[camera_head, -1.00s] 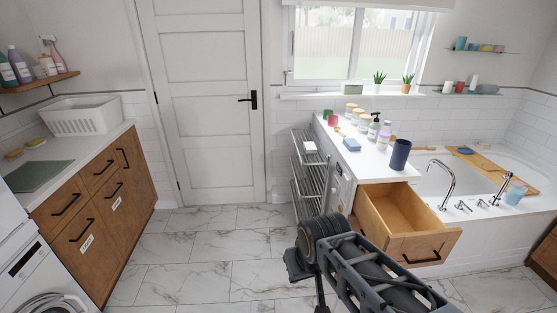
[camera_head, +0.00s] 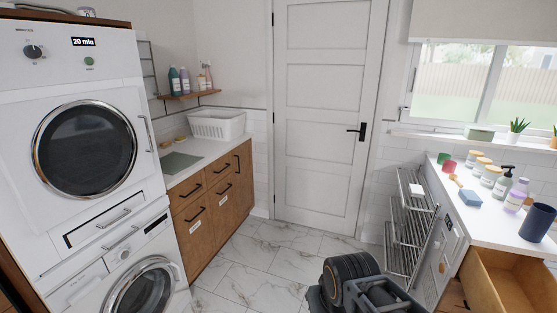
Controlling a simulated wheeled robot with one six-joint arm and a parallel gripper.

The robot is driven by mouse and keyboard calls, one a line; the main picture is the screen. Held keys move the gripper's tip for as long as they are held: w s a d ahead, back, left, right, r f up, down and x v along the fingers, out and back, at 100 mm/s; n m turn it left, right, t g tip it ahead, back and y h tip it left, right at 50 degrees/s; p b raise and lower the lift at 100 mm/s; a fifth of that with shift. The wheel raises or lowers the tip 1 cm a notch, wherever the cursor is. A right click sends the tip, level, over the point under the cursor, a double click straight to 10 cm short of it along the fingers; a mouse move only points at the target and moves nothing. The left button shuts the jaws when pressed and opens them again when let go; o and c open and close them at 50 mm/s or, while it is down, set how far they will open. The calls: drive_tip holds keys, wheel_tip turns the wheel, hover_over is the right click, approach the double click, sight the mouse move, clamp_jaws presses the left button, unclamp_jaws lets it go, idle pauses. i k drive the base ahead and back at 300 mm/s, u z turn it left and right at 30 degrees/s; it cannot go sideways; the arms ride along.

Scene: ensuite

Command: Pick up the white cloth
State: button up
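A small white item (camera_head: 417,190), possibly the white cloth, lies on the top of the metal rack (camera_head: 403,225) beside the white counter. It is too small to be sure that it is cloth. No other white cloth shows clearly. The inside of the white laundry basket (camera_head: 216,126) is hidden. Dark links of my arm show at the bottom, in front of the rack. My gripper's fingertips are not in view.
A stacked washer and dryer (camera_head: 84,148) stand at the left. A wooden cabinet (camera_head: 211,196) carries the basket. An open drawer (camera_head: 508,284) juts out at the lower right. Bottles and jars crowd the white counter (camera_head: 492,226). Marble floor (camera_head: 262,262) is clear before the door (camera_head: 327,110).

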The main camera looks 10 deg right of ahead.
sight(416, 190)
drive_tip(key=i, duration=2.4)
drive_tip(key=z, duration=0.9)
drive_tip(key=i, duration=1.15)
drive_tip(key=z, duration=1.7)
drive_tip(key=i, duration=0.65)
drive_tip(key=z, duration=0.45)
